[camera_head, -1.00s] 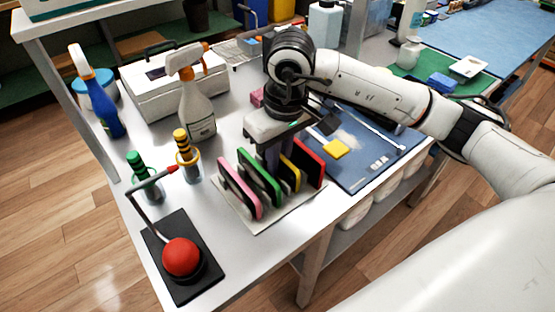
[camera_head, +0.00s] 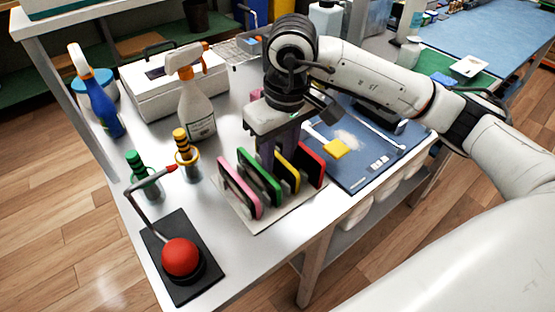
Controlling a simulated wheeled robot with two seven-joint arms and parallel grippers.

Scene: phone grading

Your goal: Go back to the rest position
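My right gripper (camera_head: 277,152) points down, its fingers just behind and above the phone rack (camera_head: 261,222). The finger tips are partly hidden behind the phones, so I cannot tell how far apart they are. I see nothing clearly held in it. My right arm comes in from the right side. The rack holds a pink phone (camera_head: 240,190), a green phone (camera_head: 260,177), a yellow phone (camera_head: 288,170) and a red phone (camera_head: 311,165), all standing on edge. My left gripper is not in view.
A blue mat (camera_head: 355,176) with a yellow pad (camera_head: 335,149) lies right of the rack. The table front is clear between button and rack.

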